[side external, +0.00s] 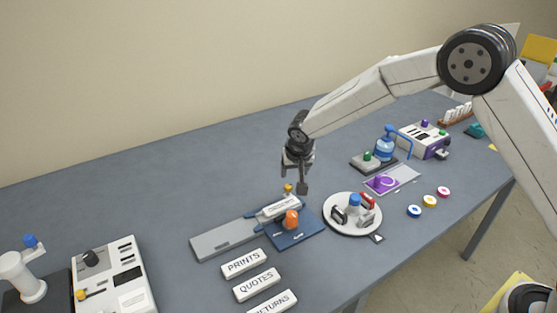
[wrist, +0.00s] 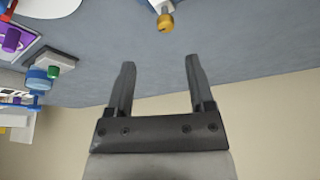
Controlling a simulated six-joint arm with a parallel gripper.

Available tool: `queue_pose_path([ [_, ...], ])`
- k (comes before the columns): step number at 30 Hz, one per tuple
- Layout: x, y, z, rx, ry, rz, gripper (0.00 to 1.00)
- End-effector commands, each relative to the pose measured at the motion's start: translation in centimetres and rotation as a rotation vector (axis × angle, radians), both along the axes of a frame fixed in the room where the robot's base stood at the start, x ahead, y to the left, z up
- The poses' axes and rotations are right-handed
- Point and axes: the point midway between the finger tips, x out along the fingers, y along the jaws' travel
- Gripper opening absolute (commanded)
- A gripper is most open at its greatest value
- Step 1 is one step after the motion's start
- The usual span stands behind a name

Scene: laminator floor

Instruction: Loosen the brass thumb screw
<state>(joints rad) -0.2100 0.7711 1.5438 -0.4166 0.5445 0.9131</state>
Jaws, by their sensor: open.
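The brass thumb screw (wrist: 166,21) shows at the top of the wrist view, at the end of a pale part. In the side view it is the small gold knob (side external: 288,187) at the back end of a white labelled block (side external: 281,206) on a blue plate (side external: 297,235). My gripper (side external: 302,190) hangs pointing down just beside and above the screw in the side view. In the wrist view my gripper (wrist: 158,62) has its two dark fingers apart with nothing between them. The screw lies beyond the fingertips, clear of both.
An orange knob (side external: 291,220) stands on the blue plate. A round white tray (side external: 337,228) with a blue-topped piece is to the right. A grey strip (side external: 223,240) lies left. Label blocks (side external: 244,263) sit in front. The table behind is clear.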

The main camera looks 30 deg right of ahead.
Motion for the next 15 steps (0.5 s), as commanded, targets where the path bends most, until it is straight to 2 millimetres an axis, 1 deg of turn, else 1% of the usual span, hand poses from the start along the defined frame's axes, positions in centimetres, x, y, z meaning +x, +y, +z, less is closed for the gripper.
queue_pose_path([
  [4, 0.81, 0.45, -0.36, 0.0, -0.011, -0.016, 0.69],
  [10, 0.89, 0.47, -0.42, 0.0, -0.012, -0.018, 0.69],
  [15, 1.02, 0.38, -0.91, 0.0, -0.011, -0.017, 0.69],
])
